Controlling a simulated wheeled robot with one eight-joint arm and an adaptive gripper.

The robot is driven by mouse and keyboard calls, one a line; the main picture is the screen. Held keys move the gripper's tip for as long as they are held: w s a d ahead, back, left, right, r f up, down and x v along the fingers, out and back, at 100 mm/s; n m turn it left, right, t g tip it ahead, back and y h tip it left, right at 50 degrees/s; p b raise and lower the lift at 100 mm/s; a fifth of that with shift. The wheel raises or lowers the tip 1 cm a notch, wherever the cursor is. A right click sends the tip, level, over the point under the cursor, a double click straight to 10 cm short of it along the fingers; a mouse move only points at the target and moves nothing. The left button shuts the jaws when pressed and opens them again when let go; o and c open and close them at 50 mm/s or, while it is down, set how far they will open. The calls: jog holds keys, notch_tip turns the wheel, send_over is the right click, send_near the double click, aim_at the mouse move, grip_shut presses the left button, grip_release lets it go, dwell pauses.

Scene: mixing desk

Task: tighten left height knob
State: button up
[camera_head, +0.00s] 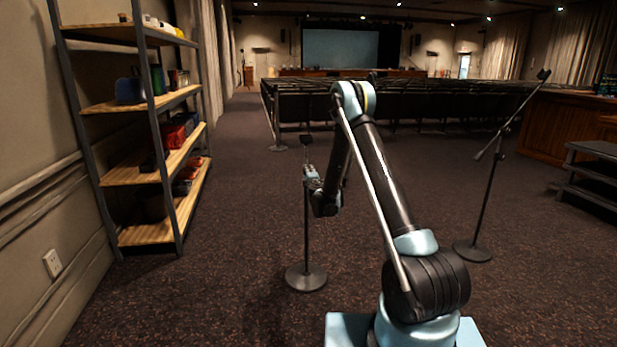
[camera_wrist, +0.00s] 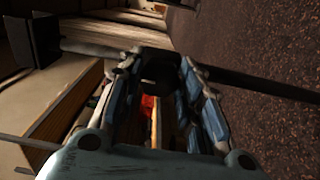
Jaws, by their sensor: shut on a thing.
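The left stand (camera_head: 306,240) is a thin dark upright pole on a round base, with a small black piece at its top. Its pole runs across the wrist view (camera_wrist: 265,83), with a black block (camera_wrist: 33,38) at the left end. The dark height knob (camera_wrist: 160,68) sits on the pole between my fingertips. My gripper (camera_head: 309,174) is at the upper part of the pole. In the wrist view my gripper (camera_wrist: 158,75) has its fingers on both sides of the knob, shut on it. The fingers and shadow hide part of the knob.
A second stand with a tilted boom (camera_head: 490,180) is at the right. A shelf unit (camera_head: 150,115) with several items stands along the left wall. Rows of dark seats (camera_head: 430,105) are behind. Open carpet (camera_head: 240,220) surrounds the left stand.

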jog(key=shift+d, duration=0.15)
jog(key=o, duration=1.1)
jog(key=shift+f, duration=0.1)
jog(key=shift+c, duration=0.2)
jog(key=v, duration=0.7)
jog(key=shift+s, duration=0.15)
